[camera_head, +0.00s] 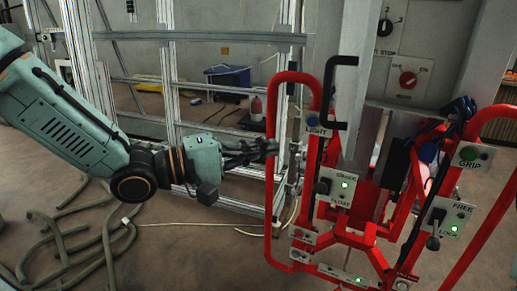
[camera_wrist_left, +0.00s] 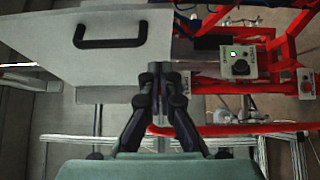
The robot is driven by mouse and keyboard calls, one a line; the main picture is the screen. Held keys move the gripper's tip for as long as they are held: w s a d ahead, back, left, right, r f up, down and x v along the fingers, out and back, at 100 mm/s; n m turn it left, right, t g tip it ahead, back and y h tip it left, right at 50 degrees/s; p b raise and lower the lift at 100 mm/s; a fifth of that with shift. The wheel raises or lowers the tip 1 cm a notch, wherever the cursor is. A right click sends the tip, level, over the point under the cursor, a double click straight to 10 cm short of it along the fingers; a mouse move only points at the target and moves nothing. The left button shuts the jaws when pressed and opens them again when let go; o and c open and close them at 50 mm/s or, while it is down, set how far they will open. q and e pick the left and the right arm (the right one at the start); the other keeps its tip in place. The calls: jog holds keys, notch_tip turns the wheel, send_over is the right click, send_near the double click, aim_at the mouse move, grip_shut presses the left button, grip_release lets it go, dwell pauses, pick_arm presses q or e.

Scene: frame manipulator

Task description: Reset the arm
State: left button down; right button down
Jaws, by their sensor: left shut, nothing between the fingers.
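My left arm (camera_head: 75,125) reaches in from the left in the head view. Its gripper (camera_head: 268,147) is shut and empty, just left of the red tubular frame manipulator (camera_head: 272,200). In the left wrist view the two fingers (camera_wrist_left: 157,72) meet, in front of a pale panel with a black handle (camera_wrist_left: 110,28). Whether the fingertips touch the red frame cannot be told. The manipulator carries a LIGHT button (camera_head: 312,121), a GRIP button (camera_head: 468,154) and lever switches with lit green lamps (camera_head: 345,185). My right gripper is not in view.
Aluminium profile posts (camera_head: 90,75) stand behind my left arm. Grey-green hoses (camera_head: 105,235) lie on the floor at the lower left. A grey control panel with a red knob (camera_head: 408,80) stands at the upper right. A blue bin (camera_head: 228,77) stands in the back.

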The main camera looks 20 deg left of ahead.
pick_arm(q)
jog(key=shift+s+a, duration=0.2)
jog(key=shift+s, duration=0.25)
